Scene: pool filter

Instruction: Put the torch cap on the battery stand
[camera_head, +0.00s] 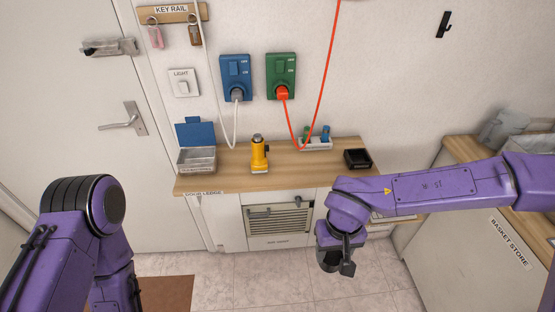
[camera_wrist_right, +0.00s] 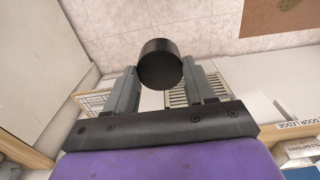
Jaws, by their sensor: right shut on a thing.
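The black round torch cap (camera_wrist_right: 160,64) is between the two fingers of my right gripper (camera_wrist_right: 164,82) in the right wrist view, and the gripper is shut on it. In the head view my right gripper (camera_head: 338,260) hangs over the floor, in front of the wooden ledge and below its level. What looks like the battery stand (camera_head: 317,144), a small pale holder with a green and a blue upright piece, stands at the back of the ledge. A yellow torch (camera_head: 259,154) stands upright left of it. My left arm shows at lower left; its gripper is out of view.
The wooden ledge (camera_head: 225,184) also carries an open metal box with a blue lid (camera_head: 197,160) at left and a black tray (camera_head: 357,158) at right. An orange cable (camera_head: 325,80) hangs down to the ledge near the stand. The ledge's front middle is clear.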

